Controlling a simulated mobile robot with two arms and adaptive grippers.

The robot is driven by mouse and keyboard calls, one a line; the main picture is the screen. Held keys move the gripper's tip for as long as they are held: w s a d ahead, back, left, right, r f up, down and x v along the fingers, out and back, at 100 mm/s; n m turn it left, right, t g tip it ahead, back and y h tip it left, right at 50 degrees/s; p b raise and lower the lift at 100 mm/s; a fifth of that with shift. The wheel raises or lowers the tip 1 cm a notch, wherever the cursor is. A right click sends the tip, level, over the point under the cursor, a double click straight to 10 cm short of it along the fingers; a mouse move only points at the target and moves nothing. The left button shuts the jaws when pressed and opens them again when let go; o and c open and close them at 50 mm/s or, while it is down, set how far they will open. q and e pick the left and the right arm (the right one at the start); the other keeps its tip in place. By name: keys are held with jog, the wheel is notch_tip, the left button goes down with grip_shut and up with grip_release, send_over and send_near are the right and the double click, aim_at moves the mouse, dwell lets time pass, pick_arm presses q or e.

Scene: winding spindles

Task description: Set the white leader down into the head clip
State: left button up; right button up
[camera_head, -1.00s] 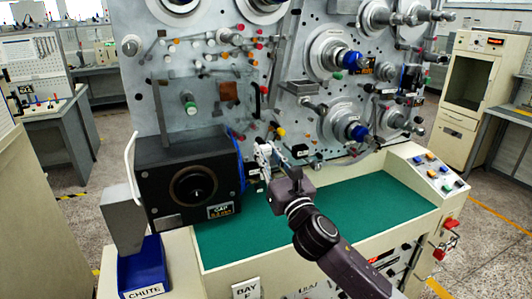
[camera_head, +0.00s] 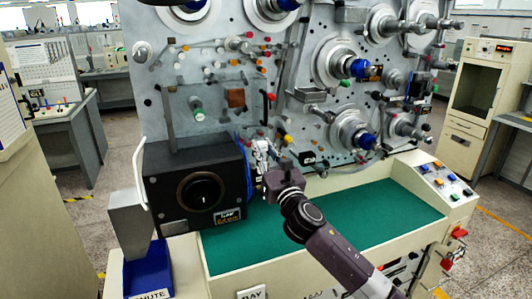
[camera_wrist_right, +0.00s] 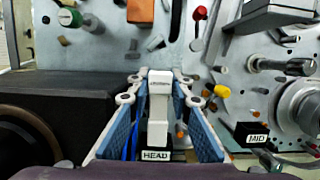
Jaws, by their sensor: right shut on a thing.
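My right gripper (camera_head: 262,152) is in front of the machine panel, just right of the black box, with white showing at its fingers. Whether the leader touches the clip cannot be told. My left gripper is not in view.
The black box with a round knob (camera_head: 197,192) stands close on the left. The MID block (camera_wrist_right: 252,134) and a yellow-tipped peg (camera_wrist_right: 222,91) are to the right. Spools and pegs crowd the panel. The green work surface (camera_head: 330,222) is clear.

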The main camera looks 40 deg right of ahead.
jog(key=shift+w+d, duration=0.2)
jog(key=shift+w, duration=0.5)
jog(key=shift+w+f+b, duration=0.2)
jog(key=shift+f+b, duration=0.95)
jog(key=shift+f, duration=0.35)
jog(key=o, duration=0.9)
jog(key=shift+o, duration=0.2)
jog(key=shift+s, duration=0.1)
jog(key=v, duration=1.2)
jog(key=shift+f, duration=0.1)
